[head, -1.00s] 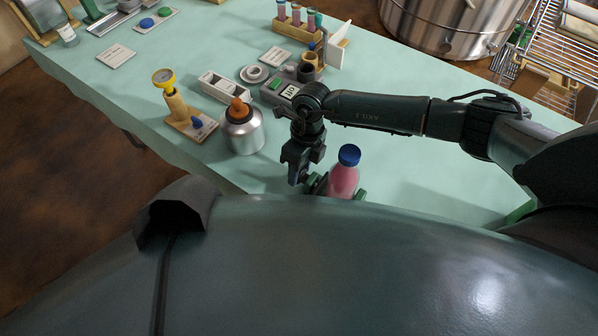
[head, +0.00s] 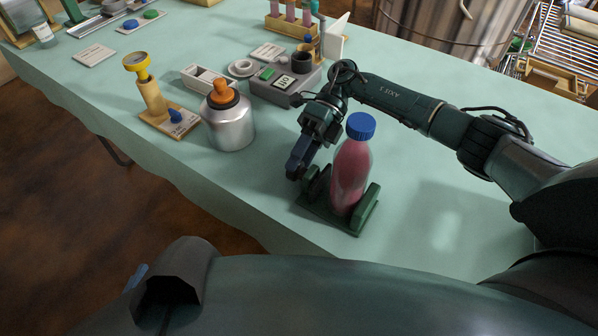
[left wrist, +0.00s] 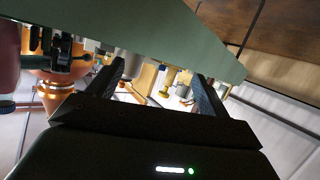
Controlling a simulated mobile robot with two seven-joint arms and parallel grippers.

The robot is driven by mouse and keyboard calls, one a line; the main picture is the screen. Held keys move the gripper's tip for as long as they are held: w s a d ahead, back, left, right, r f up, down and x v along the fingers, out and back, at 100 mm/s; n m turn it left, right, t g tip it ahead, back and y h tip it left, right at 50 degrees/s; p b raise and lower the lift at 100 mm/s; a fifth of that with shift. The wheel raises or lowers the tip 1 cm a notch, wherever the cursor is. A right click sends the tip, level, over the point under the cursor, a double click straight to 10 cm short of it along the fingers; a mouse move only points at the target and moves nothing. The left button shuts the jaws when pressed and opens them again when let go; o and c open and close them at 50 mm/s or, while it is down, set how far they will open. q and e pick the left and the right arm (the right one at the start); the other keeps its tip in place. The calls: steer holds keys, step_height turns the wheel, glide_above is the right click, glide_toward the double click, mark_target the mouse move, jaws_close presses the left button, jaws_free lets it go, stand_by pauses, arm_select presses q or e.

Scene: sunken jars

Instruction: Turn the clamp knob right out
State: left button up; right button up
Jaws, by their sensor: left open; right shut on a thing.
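A green clamp (head: 350,222) stands near the table's front edge, with two upright jaws. A bottle of pink liquid with a blue cap (head: 350,170) stands upright between the jaws. My right gripper (head: 297,172) is at the clamp's left side, shut on the clamp knob. The knob is mostly hidden by the fingers, and a dark round part (head: 317,183) shows between them and the bottle. My left gripper (left wrist: 160,78) is open and empty in the left wrist view, away from the clamp.
A silver bottle with an orange top (head: 230,125) stands left of the clamp. Behind are a yellow gauge on a wooden stand (head: 152,95), a grey device with a display (head: 285,85) and a tube rack (head: 290,28). The table right of the clamp is clear.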

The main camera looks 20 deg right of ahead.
arm_select(q)
steer(key=shift+s+a+r+t+b, duration=0.3)
steer(key=shift+a+t+b, duration=0.2)
steer(key=shift+b, duration=0.55)
arm_select(e)
steer(key=shift+d+f+g+y, duration=0.1)
steer(key=shift+f+g+y, duration=0.05)
steer(key=shift+g+y, duration=0.4)
steer(key=o, duration=1)
steer(key=shift+f, duration=0.15)
arm_select(q)
steer(key=shift+d, duration=0.1)
